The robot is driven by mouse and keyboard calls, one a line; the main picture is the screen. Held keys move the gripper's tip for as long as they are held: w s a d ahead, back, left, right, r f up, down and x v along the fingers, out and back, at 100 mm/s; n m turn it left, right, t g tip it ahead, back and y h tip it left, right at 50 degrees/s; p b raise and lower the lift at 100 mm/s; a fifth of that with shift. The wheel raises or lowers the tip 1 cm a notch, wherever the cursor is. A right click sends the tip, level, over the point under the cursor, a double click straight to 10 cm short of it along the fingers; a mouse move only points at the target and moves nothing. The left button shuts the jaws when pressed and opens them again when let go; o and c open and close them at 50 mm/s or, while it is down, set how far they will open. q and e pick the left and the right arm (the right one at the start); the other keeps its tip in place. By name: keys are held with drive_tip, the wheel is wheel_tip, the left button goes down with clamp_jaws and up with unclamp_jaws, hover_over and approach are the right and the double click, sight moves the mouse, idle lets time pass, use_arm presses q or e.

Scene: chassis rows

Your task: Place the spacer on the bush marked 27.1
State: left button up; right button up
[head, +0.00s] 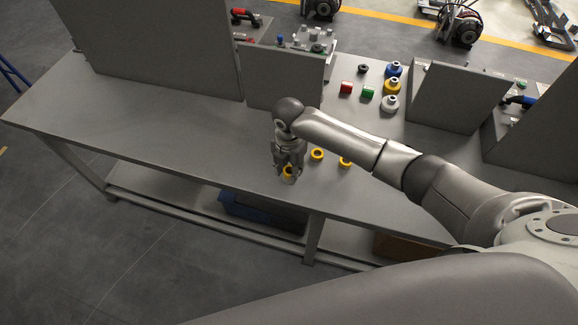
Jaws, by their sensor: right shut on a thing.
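My right gripper (288,168) points down near the front edge of the grey table and is shut on a small yellow ring-like part (288,173), mostly hidden by the fingers. I cannot tell whether it is clear of the table. Two similar yellow rings stand to its right, one (317,154) close by and another (344,162) partly behind my arm. No marking such as 27.1 is readable, so I cannot tell which part is the bush and which the spacer. My left gripper is not in view.
Grey upright panels (284,78) line the back. The left of the table is clear.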

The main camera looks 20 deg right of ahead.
sight(289, 171)
drive_tip(key=o, duration=1)
drive_tip(key=shift+r, duration=0.1)
drive_tip(key=shift+r, duration=0.3)
wheel_tip(289, 171, up, 12)
drive_tip(key=b, duration=0.1)
drive_tip(key=shift+r, duration=0.2)
drive_tip(key=shift+a+f, duration=0.1)
